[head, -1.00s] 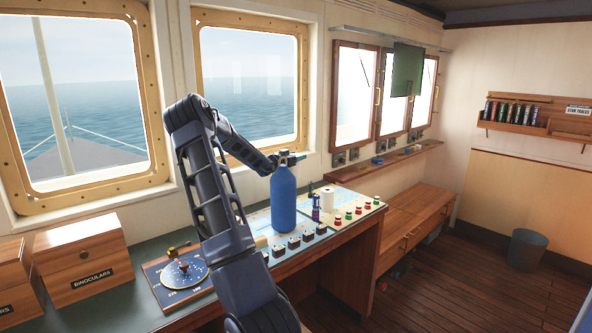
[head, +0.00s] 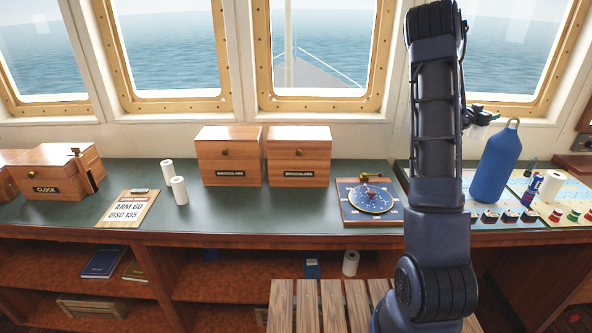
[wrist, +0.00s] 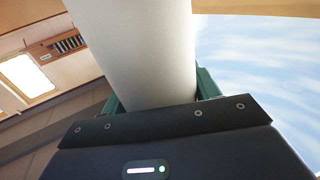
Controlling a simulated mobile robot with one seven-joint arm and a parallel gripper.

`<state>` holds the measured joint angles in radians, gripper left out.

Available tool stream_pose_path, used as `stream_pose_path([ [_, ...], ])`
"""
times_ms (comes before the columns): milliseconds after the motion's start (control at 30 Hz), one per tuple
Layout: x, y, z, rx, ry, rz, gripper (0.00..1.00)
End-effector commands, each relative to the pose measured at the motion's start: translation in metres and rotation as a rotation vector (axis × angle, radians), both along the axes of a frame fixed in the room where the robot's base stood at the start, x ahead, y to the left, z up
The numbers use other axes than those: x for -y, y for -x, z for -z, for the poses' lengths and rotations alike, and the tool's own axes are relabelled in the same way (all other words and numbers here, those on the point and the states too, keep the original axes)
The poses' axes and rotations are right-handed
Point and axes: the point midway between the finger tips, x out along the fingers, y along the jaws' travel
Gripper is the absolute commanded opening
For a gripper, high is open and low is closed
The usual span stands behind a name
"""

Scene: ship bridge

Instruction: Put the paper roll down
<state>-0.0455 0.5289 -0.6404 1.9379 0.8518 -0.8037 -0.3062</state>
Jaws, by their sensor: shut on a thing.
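My gripper (wrist: 158,92) is shut on a white paper roll (wrist: 135,45), which fills the middle of the wrist view between the green fingers. In the head view my gripper (head: 484,112) is partly hidden behind my arm, up in front of the window and left of the blue bottle. A small white part of the held roll (head: 480,131) shows below it, clear of the counter.
Two more white rolls (head: 179,190) stand on the green counter (head: 255,206), left of the binoculars boxes (head: 228,160). Another roll (head: 350,263) is on the lower shelf, and one (head: 552,186) is on the console. The blue bottle (head: 497,165) stands close right of my gripper.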

Motion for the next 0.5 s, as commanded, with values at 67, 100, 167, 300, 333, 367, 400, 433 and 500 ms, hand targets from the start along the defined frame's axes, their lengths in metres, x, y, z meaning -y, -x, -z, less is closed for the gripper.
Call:
stream_pose_path([
  [67,-0.034,-0.012,0.002,0.001,-0.002,-0.081,0.29],
  [100,-0.051,-0.017,0.003,0.001,-0.001,-0.122,0.29],
  [167,-0.077,-0.025,0.005,0.001,-0.002,-0.184,0.29],
  [300,-0.136,-0.039,0.008,0.002,-0.002,-0.327,0.29],
  [333,-0.15,-0.041,0.008,0.002,-0.002,-0.358,0.29],
  [367,-0.163,-0.044,0.008,0.003,-0.002,-0.389,0.29],
  [400,-0.18,-0.046,0.009,0.002,-0.001,-0.43,0.29],
  [433,-0.193,-0.047,0.008,0.003,-0.002,-0.46,0.29],
  [500,-0.224,-0.05,0.009,0.002,-0.003,-0.532,0.29],
])
